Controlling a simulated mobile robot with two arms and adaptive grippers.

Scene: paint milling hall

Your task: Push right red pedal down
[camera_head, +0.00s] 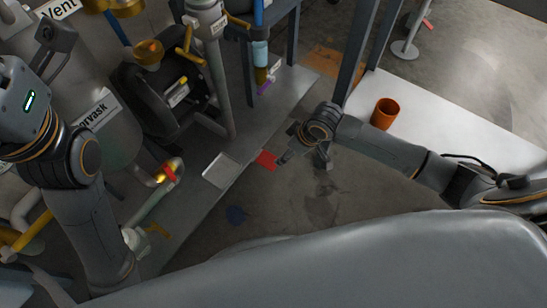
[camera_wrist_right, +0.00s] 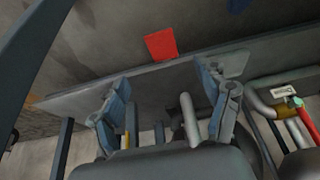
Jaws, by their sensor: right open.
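The red pedal (camera_head: 266,160) is a small flat red plate at the edge of the grey platform, left of my right gripper (camera_head: 301,154) in the head view. In the right wrist view the red pedal (camera_wrist_right: 161,45) shows whole, beyond the two spread fingers and between them across the picture. My right gripper (camera_wrist_right: 166,104) is open and empty; I see no contact with the pedal. My left gripper (camera_head: 57,38) is at the upper left by the tanks, only partly visible, and its opening is unclear.
A blue pedal (camera_head: 237,215) lies lower left of the red one; it shows at the top edge of the right wrist view (camera_wrist_right: 240,4). Pipes and a platform (camera_head: 190,215) are on the left. An orange cup (camera_head: 385,113) stands on a white table under my right arm.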

